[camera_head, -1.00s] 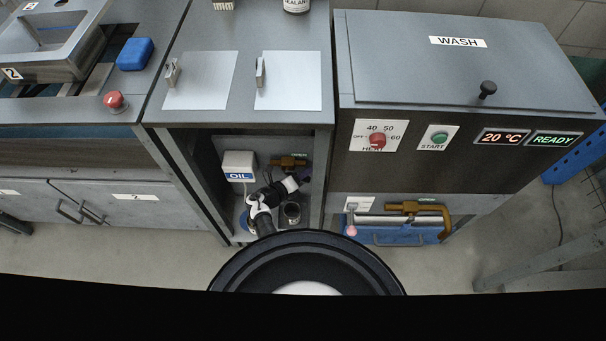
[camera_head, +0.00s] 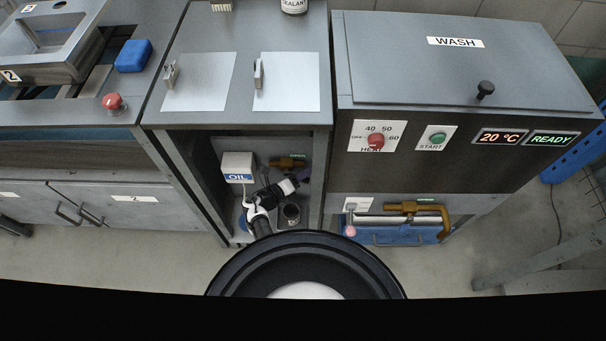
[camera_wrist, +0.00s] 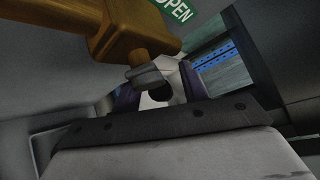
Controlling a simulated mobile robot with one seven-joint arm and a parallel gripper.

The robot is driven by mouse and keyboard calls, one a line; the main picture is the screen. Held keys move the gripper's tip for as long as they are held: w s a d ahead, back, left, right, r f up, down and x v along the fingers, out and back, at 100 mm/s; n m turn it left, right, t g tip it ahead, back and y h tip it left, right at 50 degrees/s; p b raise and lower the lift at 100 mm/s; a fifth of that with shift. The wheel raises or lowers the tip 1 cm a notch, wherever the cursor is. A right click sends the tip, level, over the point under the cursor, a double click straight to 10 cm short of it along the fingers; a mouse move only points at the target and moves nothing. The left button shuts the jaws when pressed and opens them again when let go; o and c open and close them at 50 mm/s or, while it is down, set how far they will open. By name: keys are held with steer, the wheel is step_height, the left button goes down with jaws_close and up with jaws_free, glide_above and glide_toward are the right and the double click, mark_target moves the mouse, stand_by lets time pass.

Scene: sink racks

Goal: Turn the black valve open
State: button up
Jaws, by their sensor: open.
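A brass valve body (camera_head: 288,163) with a green OPEN label sits inside the open cabinet bay. In the wrist view, its brass body (camera_wrist: 122,28) fills the upper left, with a short grey stem (camera_wrist: 147,77) below it. A small dark round end lies just below the stem, between my fingers; I cannot tell whether it is the black handle. My gripper (camera_wrist: 160,88) is open around this spot, with purple fingers on either side. I cannot tell whether they touch anything. In the head view my gripper (camera_head: 300,184) is small and just below the brass body.
A white OIL box (camera_head: 237,165) hangs left of my arm, and a dark cup (camera_head: 291,213) stands below my gripper. The bay walls are close on both sides.

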steer(key=v, duration=1.2)
steer(key=shift+s+a+p, duration=0.25)
steer(key=shift+s+p, duration=0.1)
